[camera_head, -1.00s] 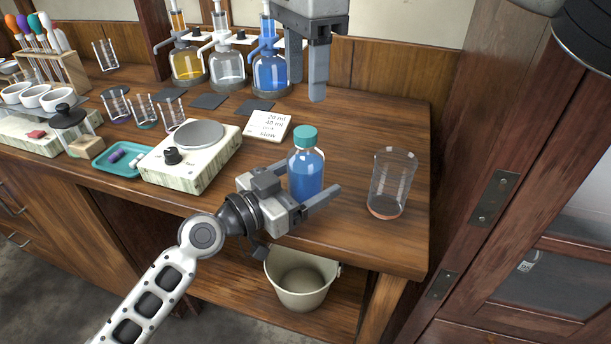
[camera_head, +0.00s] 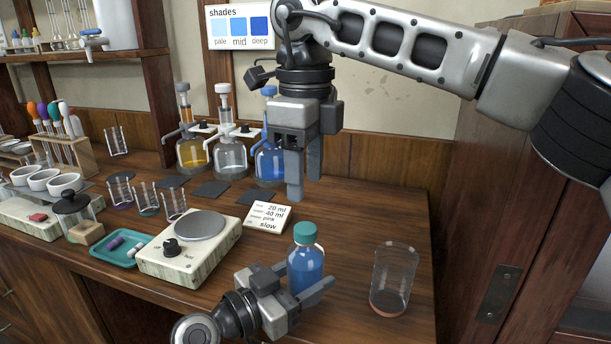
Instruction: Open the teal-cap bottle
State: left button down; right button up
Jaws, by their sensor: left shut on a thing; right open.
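The teal-cap bottle (camera_head: 305,265) stands upright on the bench and holds blue liquid. Its teal cap (camera_head: 305,233) is on. My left gripper (camera_head: 305,284) is shut around the bottle's body from the front left; its far finger is partly hidden by the bottle. My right gripper (camera_head: 304,178) points down above and behind the bottle in the picture, its fingers apart and empty, clear of the cap.
A glass beaker (camera_head: 393,280) stands right of the bottle. A hotplate (camera_head: 190,247), a teal tray (camera_head: 110,258) and a note card (camera_head: 268,217) lie to the left. Dispenser bottles (camera_head: 230,155) stand at the back.

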aim_at(305, 228)
jog(key=m, duration=0.7)
jog(key=shift+m, duration=0.4)
jog(key=m, duration=1.4)
jog(key=shift+m, duration=0.3)
jog(key=m, duration=0.7)
jog(key=shift+m, duration=0.3)
jog(key=shift+f+m, duration=0.3)
jog(key=shift+f, duration=0.2)
notch_tip(305, 228, down, 7)
